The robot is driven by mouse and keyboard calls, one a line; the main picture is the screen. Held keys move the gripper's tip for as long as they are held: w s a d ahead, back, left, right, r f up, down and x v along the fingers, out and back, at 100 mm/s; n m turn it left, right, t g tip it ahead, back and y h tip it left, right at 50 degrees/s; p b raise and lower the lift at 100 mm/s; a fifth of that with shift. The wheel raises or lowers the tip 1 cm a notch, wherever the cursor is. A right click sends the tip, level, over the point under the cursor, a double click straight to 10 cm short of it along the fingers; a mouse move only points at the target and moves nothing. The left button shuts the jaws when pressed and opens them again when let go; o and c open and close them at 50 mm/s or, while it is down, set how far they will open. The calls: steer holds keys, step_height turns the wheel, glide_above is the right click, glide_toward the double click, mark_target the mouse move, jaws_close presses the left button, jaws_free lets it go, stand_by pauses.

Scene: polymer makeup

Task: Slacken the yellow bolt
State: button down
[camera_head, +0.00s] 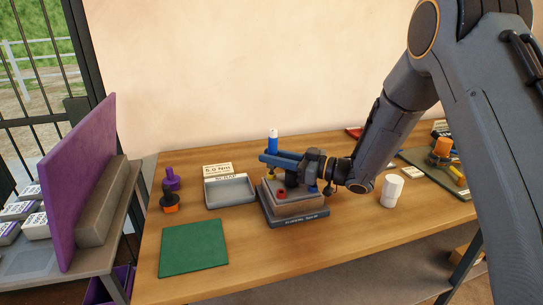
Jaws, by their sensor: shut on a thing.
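My gripper (268,158) reaches in from the right over the grey block fixture. It is shut on an upright blue tool with a white top (273,140), which sticks up above the fingers. The yellow bolt (270,175) shows directly below the fingers, at the back left of the fixture. The tool's lower end is hidden by the fingers, so I cannot tell whether it touches the bolt. The fixture (296,206) sits on a dark labelled base (296,220). A red bolt (281,194) is at its front, and a blue part (312,188) shows at its right.
A grey scrap tray (230,190) with a label card (217,168) behind it stands left of the fixture. Purple (172,180) and black-orange (170,203) pieces stand farther left. A green mat (194,248) lies in front. A white cylinder (391,190) stands at right.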

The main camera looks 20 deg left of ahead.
steer(key=shift+w+d+f+g, duration=0.1)
steer(key=shift+w+f+g, duration=0.2)
steer(key=shift+w+f, duration=0.25)
steer(key=shift+s+r+n, duration=0.3)
steer(key=shift+s+n, duration=0.05)
steer(key=shift+n, duration=0.05)
steer(key=shift+s+r+g+b, duration=0.15)
steer(key=shift+r+g+b, duration=0.2)
steer(key=shift+g, duration=0.25)
steer(key=shift+d+n, duration=0.1)
steer(key=shift+n, duration=0.2)
steer(key=shift+g, duration=0.3)
steer(key=shift+n+g+b, duration=0.3)
steer(key=shift+g+b, duration=0.1)
steer(key=shift+s+a+f+n+g+b, duration=0.15)
steer(key=shift+a+n+g+b, duration=0.1)
steer(key=shift+n+g+b, duration=0.25)
steer(key=shift+d, duration=0.1)
